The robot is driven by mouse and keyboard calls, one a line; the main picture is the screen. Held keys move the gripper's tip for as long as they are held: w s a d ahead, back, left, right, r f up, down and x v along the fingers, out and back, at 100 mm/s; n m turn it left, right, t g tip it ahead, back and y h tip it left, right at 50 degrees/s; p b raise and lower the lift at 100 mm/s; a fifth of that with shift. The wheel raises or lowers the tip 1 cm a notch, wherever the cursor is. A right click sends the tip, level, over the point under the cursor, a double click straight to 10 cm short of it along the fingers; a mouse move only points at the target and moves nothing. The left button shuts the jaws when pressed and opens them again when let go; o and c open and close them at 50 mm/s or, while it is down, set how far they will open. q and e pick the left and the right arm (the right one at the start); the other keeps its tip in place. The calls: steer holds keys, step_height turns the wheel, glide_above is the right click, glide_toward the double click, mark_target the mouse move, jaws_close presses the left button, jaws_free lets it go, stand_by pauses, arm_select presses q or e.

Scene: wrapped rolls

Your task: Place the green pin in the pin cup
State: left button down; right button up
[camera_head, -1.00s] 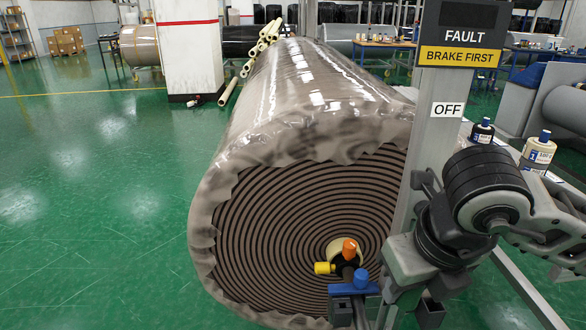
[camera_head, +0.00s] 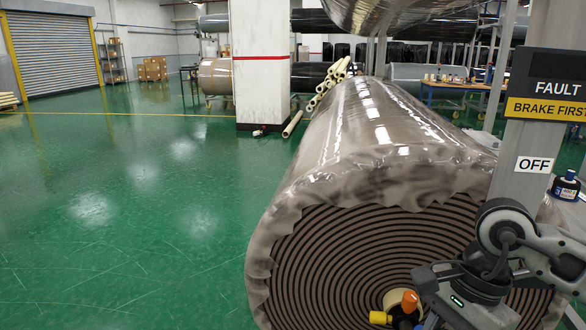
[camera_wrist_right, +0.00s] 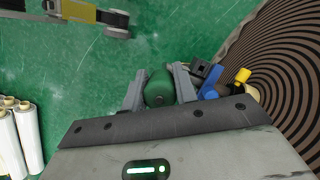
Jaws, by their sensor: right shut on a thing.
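The green pin (camera_wrist_right: 159,88) is between the two grey fingers of my right gripper (camera_wrist_right: 160,84) in the right wrist view, and the gripper is shut on it. The pin is held above the green floor, near the end of the big wrapped roll (camera_wrist_right: 285,60). In the head view my right arm comes in at the lower right, in front of the roll, and the pin cannot be made out there. I cannot identify the pin cup in either view. My left gripper is not in view.
A yellow knob (camera_head: 380,317) and an orange knob (camera_head: 409,301) sit at the roll's core. A blue part (camera_wrist_right: 211,82) is close right of my gripper. The fault sign (camera_head: 550,88) stands on a post at right. Open floor lies left.

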steer(key=n+h, duration=0.1)
steer(key=n, duration=0.3)
steer(key=w+f+n+g+h, duration=0.1)
steer(key=n, duration=0.3)
steer(key=w+a+f+n+h, duration=0.1)
steer(key=n, duration=0.4)
steer(key=shift+g, duration=0.3)
